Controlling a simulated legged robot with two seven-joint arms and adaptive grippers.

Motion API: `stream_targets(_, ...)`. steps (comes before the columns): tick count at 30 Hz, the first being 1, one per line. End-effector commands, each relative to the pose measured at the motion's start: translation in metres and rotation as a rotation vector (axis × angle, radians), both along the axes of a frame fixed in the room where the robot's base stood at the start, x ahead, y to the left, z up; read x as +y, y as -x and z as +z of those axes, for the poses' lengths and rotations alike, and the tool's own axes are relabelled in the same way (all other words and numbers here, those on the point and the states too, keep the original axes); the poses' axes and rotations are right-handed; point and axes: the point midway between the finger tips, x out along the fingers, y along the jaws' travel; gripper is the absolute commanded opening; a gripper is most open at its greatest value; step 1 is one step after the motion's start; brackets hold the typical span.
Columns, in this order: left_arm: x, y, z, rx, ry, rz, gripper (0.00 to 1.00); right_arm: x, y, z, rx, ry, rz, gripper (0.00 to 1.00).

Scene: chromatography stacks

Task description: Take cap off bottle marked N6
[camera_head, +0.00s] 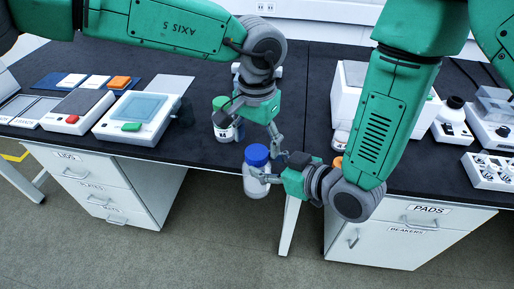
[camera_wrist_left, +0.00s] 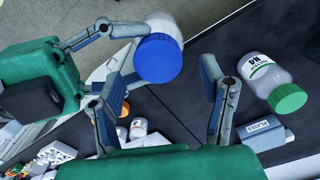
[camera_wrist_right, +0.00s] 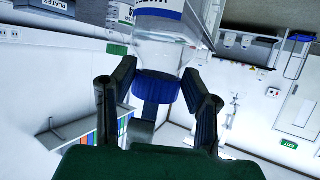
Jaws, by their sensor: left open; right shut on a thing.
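A white bottle (camera_head: 256,184) with a blue cap (camera_head: 257,155) is held off the table's front edge. My right gripper (camera_head: 268,178) is shut on this bottle from the right. The left wrist view shows its blue cap (camera_wrist_left: 157,58) and pale body (camera_wrist_left: 165,25); I cannot read its label. In the right wrist view the cap (camera_wrist_right: 157,88) shows between my right fingers. My left gripper (camera_wrist_left: 166,85) is open, its fingers spread on either side of the area just below the cap in its view, apart from it. In the head view it (camera_head: 274,146) is right of the cap.
A green-capped bottle (camera_head: 222,124) stands on the dark table behind; its label (camera_wrist_left: 258,66) is not clearly readable. A scale-like device (camera_head: 138,115) is at left, a white box (camera_head: 347,92) at right. Open floor lies in front, between two drawer cabinets.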

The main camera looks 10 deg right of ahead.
Motion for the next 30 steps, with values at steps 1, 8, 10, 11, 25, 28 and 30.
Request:
stream_targets(1,0.000,0.000,0.006,0.001,0.001,0.000,0.64,0.000,0.000,0.001,-0.001,-0.001,0.000,0.00)
stream_targets(8,-0.002,0.002,0.016,0.006,0.001,-0.003,0.60,0.000,-0.001,0.001,-0.001,-0.001,0.000,0.00)
stream_targets(10,-0.003,0.004,0.022,0.011,0.001,-0.007,0.60,0.000,-0.001,0.000,-0.001,-0.001,0.000,0.00)
stream_targets(11,-0.003,0.004,0.025,0.011,0.001,-0.009,0.60,0.000,-0.001,0.000,-0.001,-0.001,0.000,0.00)
stream_targets(25,0.001,0.003,0.013,0.006,-0.009,-0.001,0.60,0.000,0.000,0.000,-0.001,-0.001,0.000,0.00)
stream_targets(28,0.000,0.003,-0.003,0.005,-0.008,-0.001,0.60,0.000,0.000,0.000,-0.001,-0.001,0.000,0.00)
stream_targets(30,0.000,0.003,-0.013,0.005,-0.008,-0.001,0.60,0.000,0.000,0.001,-0.001,-0.001,0.000,0.00)
